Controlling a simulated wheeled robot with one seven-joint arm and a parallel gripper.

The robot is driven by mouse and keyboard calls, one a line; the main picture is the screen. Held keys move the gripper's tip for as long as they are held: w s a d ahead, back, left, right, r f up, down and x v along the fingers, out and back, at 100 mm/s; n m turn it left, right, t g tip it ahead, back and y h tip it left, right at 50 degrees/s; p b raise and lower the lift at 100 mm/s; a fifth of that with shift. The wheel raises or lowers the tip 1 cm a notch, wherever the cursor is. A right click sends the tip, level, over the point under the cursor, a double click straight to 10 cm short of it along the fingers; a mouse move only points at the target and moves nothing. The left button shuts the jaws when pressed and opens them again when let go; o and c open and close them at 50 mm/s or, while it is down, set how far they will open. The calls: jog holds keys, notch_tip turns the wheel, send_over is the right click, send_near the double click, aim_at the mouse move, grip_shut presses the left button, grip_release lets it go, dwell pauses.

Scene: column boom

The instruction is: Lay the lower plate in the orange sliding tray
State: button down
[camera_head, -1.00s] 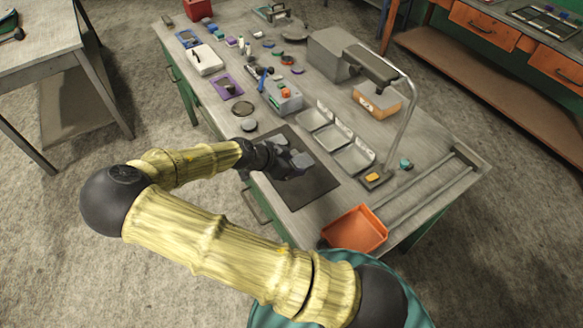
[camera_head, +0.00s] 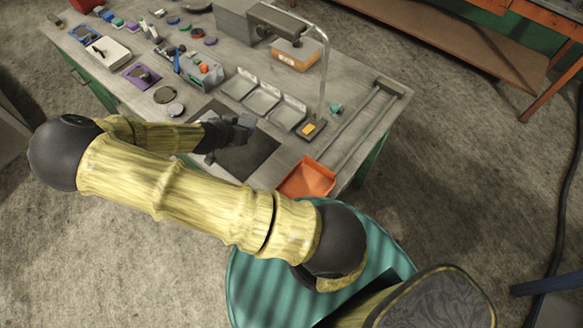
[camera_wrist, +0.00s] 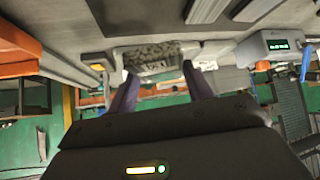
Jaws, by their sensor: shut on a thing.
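My gripper (camera_head: 240,128) is over the upper part of the dark mat (camera_head: 245,162) on the workbench. In the wrist view its two fingers (camera_wrist: 162,88) are closed on a flat grey piece with a mottled face (camera_wrist: 152,60). I take this for the lower plate, though its outline is partly hidden by the fingers and hand. The orange sliding tray (camera_head: 307,180) sits at the bench's near right edge, below and to the right of my gripper, apart from it. Its visible inside looks empty.
Several pale shallow bins (camera_head: 262,101) stand behind the mat. A lamp with a curved pole (camera_head: 325,75) rises between them and two rails (camera_head: 352,130). A grey box with coloured parts (camera_head: 203,72) is farther left. The mat is largely bare.

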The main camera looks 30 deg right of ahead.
jog(key=shift+d+n+t+p, duration=0.3)
jog(key=shift+d+n, duration=0.1)
jog(key=shift+d, duration=0.1)
jog(key=shift+w+d+f+n+t+y+p, duration=0.1)
jog(key=shift+d+f+n+t+y+p, duration=0.2)
jog(key=shift+n, duration=0.25)
jog(key=shift+w+d+f+n+t+y+p, duration=0.1)
jog(key=shift+n+t+y+p, duration=0.1)
jog(key=shift+n+y+p, duration=0.3)
jog(key=shift+s+a+f+n+t+y+p, duration=0.1)
jog(key=shift+f+n+t+y+p, duration=0.15)
jog(key=shift+n+t+y+p, duration=0.55)
jog(key=shift+s+a+f+n+y+p, duration=0.1)
jog(key=shift+a+n+y+p, duration=0.25)
jog(key=shift+n, duration=0.6)
jog(key=a+n+y, duration=0.1)
jog(key=a+n+y+p, duration=0.1)
jog(key=a+n, duration=0.1)
jog(key=s+a+r+n+y+p, duration=0.1)
jog(key=shift+a+t, duration=0.3)
jog(key=shift+a, duration=0.1)
jog(key=shift+a, duration=0.15)
